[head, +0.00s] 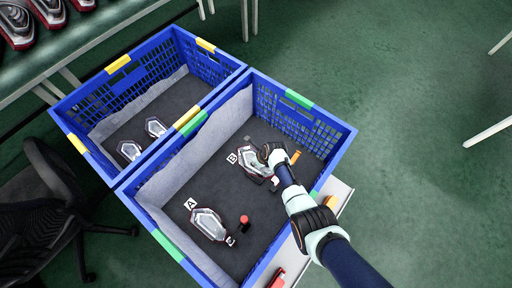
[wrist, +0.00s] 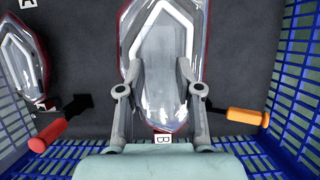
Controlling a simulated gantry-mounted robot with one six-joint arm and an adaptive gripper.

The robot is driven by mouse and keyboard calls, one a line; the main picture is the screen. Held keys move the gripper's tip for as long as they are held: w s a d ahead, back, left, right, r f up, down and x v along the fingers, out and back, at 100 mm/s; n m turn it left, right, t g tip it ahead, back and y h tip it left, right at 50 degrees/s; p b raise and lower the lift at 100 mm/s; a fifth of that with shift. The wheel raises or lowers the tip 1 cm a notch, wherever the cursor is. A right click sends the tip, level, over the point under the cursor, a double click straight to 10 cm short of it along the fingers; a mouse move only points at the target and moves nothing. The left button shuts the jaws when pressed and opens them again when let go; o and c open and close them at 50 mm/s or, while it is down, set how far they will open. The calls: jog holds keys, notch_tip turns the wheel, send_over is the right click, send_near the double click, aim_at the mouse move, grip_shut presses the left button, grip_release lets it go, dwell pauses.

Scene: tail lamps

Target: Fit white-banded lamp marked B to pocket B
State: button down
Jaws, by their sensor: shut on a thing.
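The white-banded lamp (head: 251,166), a clear lens with a white outline and red rim, is in the near blue crate beside a B label (head: 232,158). My gripper (head: 270,155) reaches down over its right end. In the wrist view the lamp (wrist: 160,32) lies lengthwise between the two fingers of my gripper (wrist: 161,72), which are shut on its sides. A small B tag (wrist: 162,139) shows at the lamp's near end. The lamp's underside is hidden, so I cannot tell whether it is seated or slightly raised.
Another lamp (head: 208,224) lies by an A label (head: 190,204). A red-ended lever (head: 244,219) and an orange-ended one (head: 295,157) stand near the lamps. The left crate (head: 88,108) holds two lamps (head: 129,150). Crate walls rise close to my gripper.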

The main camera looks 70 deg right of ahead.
notch_tip(320, 180, down, 4)
jog(key=shift+w+d+r+b, duration=0.1)
jog(key=shift+d+b, duration=0.05)
jog(key=shift+b, duration=0.8)
notch_tip(320, 180, down, 6)
jog(key=b, duration=0.5)
jog(key=shift+r, duration=0.15)
jog(key=shift+r, duration=0.1)
notch_tip(320, 180, down, 3)
jog(key=shift+b, duration=0.3)
dwell(0.5)
